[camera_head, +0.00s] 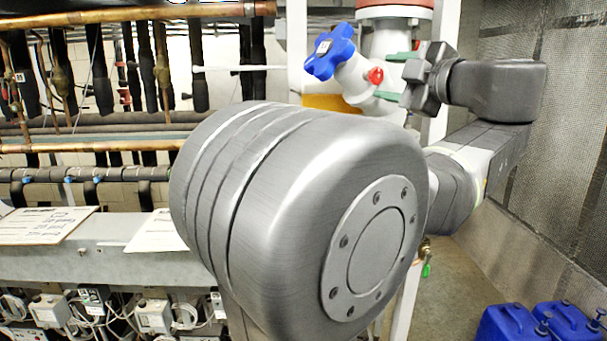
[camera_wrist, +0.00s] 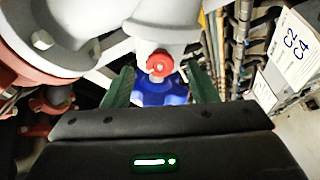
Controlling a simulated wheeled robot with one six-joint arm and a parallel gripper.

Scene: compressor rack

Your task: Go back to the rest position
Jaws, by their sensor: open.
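My gripper (camera_head: 391,77) is at the upper right in the head view, pointing left toward a white valve body. Its two green fingers are apart, one above the other. In the wrist view my gripper (camera_wrist: 160,68) shows a finger on each side, with a red knob (camera_wrist: 159,64) and a blue handwheel (camera_wrist: 160,92) seen between them. In the head view the red knob (camera_head: 376,76) is just left of the fingers, and the blue handwheel (camera_head: 331,52) is further left. I cannot tell whether the fingers touch the valve. Nothing is visibly held.
Copper pipes (camera_head: 100,147) and a grey ledge (camera_head: 110,262) with paper sheets run along the left. A mesh wall (camera_head: 575,150) stands close on the right. Blue canisters (camera_head: 515,322) stand on the floor at the lower right. My large arm joint hides the middle.

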